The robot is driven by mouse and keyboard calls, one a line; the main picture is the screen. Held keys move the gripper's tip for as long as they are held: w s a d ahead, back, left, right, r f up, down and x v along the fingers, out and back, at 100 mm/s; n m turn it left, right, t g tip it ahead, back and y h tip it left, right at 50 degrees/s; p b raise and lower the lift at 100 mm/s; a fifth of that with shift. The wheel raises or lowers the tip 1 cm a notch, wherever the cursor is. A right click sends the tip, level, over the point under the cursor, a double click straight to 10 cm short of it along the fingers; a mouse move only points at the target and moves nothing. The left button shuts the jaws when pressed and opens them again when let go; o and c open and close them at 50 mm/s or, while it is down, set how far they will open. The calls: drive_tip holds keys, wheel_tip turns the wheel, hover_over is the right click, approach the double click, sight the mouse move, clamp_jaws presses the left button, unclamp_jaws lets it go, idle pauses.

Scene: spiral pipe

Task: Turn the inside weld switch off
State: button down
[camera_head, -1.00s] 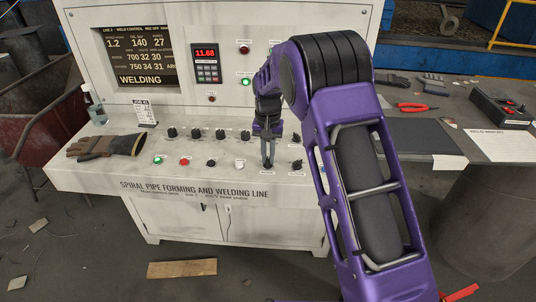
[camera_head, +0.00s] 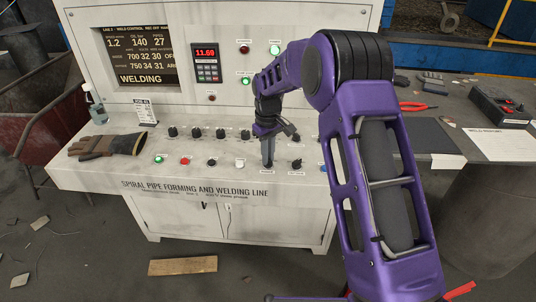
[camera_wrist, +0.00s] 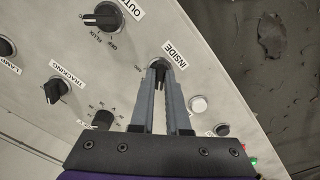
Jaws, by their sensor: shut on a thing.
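The inside weld switch (camera_wrist: 158,64) is a black rotary knob next to the label INSIDE in the wrist view. My gripper (camera_wrist: 159,78) is shut on this knob, one grey finger on each side. The fingers hide part of the knob and its markings, so I cannot tell its setting. In the head view, my gripper (camera_head: 267,164) points down at the front right of the console (camera_head: 100,178) and hides the knob. The screen (camera_head: 140,55) reads WELDING; the ends of its rows are too small to read surely.
The OUT… knob (camera_wrist: 106,16) and the tracking knob (camera_wrist: 54,90) are close by. A white button (camera_wrist: 198,104) is right of my fingers. A side table (camera_head: 470,135) holds tools at right.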

drive_tip(key=shift+n, duration=0.4)
drive_tip(key=c, duration=0.9)
unclamp_jaws()
drive_tip(key=shift+r, duration=0.1)
wheel_tip(320, 180, up, 17)
drive_tip(key=p, duration=0.1)
drive_tip(key=shift+r, duration=0.15)
